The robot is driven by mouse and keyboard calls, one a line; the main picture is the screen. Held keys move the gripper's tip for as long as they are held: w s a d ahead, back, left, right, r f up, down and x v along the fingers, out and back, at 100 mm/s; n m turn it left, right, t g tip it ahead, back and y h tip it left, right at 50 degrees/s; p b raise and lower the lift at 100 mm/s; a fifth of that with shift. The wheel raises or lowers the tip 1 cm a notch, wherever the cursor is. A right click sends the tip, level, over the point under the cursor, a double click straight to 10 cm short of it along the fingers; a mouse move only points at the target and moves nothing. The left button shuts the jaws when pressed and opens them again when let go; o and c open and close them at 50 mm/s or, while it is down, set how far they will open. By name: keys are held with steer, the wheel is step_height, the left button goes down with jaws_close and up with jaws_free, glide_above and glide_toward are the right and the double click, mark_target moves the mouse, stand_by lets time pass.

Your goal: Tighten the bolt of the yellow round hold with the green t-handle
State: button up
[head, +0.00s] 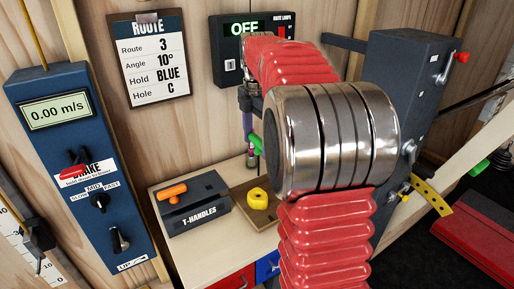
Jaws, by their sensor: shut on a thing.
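The yellow round hold (258,199) sits in a shallow wooden tray (237,207) on the bench. Its bolt is too small to make out. The green t-handle (256,144) is held upright above and slightly behind the hold in the picture, with its shaft pointing down. My gripper (247,124) is shut on the green t-handle. It is partly hidden by my own red arm, so the exact grip does not show. The lower end of the tool appears apart from the hold.
A T-HANDLES box (193,205) with an orange t-handle (172,191) stands left of the tray. A blue brake panel (85,170) stands further left. A route sheet (150,60) and a lamp box reading OFF (229,65) are on the wall. A dark column (393,75) stands right.

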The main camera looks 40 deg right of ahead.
steer(key=shift+r, duration=0.3)
steer(key=shift+r, duration=2.4)
